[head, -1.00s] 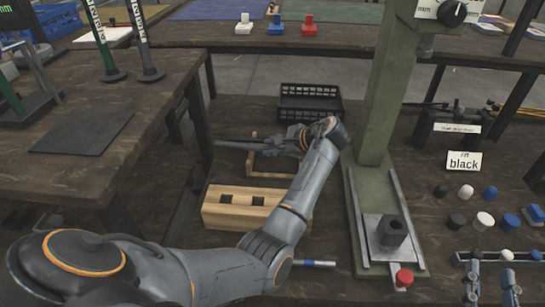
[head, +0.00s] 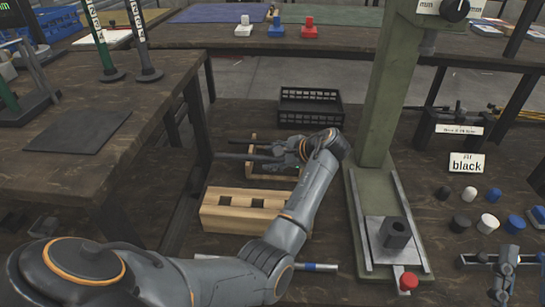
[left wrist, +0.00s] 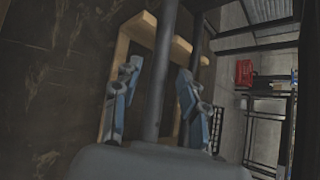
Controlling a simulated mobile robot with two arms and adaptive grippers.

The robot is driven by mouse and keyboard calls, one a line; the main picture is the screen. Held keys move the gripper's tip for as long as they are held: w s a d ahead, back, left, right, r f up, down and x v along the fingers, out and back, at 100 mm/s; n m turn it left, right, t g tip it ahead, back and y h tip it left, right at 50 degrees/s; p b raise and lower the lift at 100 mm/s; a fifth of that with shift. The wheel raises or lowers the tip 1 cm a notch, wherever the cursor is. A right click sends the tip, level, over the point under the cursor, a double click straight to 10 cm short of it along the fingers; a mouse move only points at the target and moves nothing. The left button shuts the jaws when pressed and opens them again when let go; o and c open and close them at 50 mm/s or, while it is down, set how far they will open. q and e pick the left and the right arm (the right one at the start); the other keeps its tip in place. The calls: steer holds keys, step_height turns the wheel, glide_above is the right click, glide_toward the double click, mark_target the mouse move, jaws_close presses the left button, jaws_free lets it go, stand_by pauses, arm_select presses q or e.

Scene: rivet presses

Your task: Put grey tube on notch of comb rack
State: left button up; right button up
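The wooden comb rack (head: 272,177) stands beyond the slotted wooden block; the left wrist view shows its pale bars (left wrist: 135,40). A grey tube (head: 238,157) lies across it, reaching out past its left side. In the left wrist view this tube (left wrist: 160,70) runs between the fingers, with a gap on each side. My left gripper (head: 272,158) is open around it, at the rack. A second dark tube (left wrist: 201,32) is behind the right finger; whether it sits in a notch is hidden. My right gripper (head: 504,272) is at the lower right; its finger gap is unclear.
The slotted wooden block (head: 225,212) is nearer than the rack. A black crate (head: 310,107) stands behind it. The green press (head: 375,140) rises close to the right of my left arm. A blue-ended rod (head: 318,267) lies in front. Caps (head: 489,223) lie at the right.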

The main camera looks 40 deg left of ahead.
arm_select(q)
steer(key=shift+d+r, duration=0.2)
steer(key=p+v, duration=0.3)
steer(key=v, duration=0.8)
steer(key=shift+d+r+p, duration=0.15)
steer(key=shift+d+p, duration=0.05)
steer(key=shift+p, duration=0.2)
arm_select(e)
step_height(320, 180, down, 16)
steer(key=w+d+g+h, duration=0.1)
steer(key=d+g+h, duration=0.1)
steer(key=g, duration=0.8)
steer(key=shift+r+h, duration=0.15)
steer(key=shift+h, duration=0.55)
